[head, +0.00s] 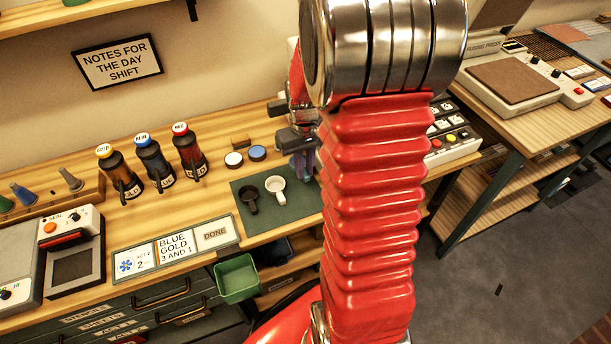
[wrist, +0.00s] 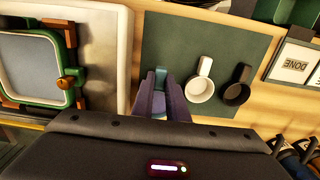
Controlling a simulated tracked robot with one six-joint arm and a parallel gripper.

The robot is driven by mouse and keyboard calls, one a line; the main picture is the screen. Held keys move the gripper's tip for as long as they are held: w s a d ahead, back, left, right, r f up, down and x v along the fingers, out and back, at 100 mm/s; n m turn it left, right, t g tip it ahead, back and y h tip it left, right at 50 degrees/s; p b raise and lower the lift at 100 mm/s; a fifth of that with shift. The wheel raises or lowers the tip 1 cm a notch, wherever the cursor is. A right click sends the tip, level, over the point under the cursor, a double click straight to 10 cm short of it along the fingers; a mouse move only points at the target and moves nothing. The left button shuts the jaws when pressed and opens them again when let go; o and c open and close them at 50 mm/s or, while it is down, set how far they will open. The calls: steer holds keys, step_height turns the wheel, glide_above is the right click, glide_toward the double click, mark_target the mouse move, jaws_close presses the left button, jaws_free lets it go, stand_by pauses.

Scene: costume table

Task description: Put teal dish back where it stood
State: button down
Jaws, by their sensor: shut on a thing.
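The teal dish (wrist: 161,75) shows only as a small teal piece between my fingertips in the wrist view; the rest is hidden by my gripper. My gripper (wrist: 164,88) is shut on it, over the left part of the dark green mat (wrist: 215,42). I cannot tell whether the dish touches the mat. In the head view my gripper (head: 302,168) is at the mat's (head: 300,218) back right, partly behind my arm, and the dish cannot be made out. A white dish (wrist: 201,82) and a black dish (wrist: 236,88) with handles stand on the mat.
A green-framed screen (wrist: 30,65) lies left of the mat in the wrist view. A green bin (head: 237,278) hangs below the table's front.

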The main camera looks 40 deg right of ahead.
mark_target(305, 172)
steer(key=shift+f, duration=0.1)
steer(key=shift+f, duration=1.75)
steer(key=c, duration=1.7)
jaws_free()
steer(key=shift+f, duration=0.1)
steer(key=shift+c, duration=0.2)
step_height(305, 172, up, 12)
steer(key=shift+r, duration=0.1)
steer(key=shift+a, duration=0.1)
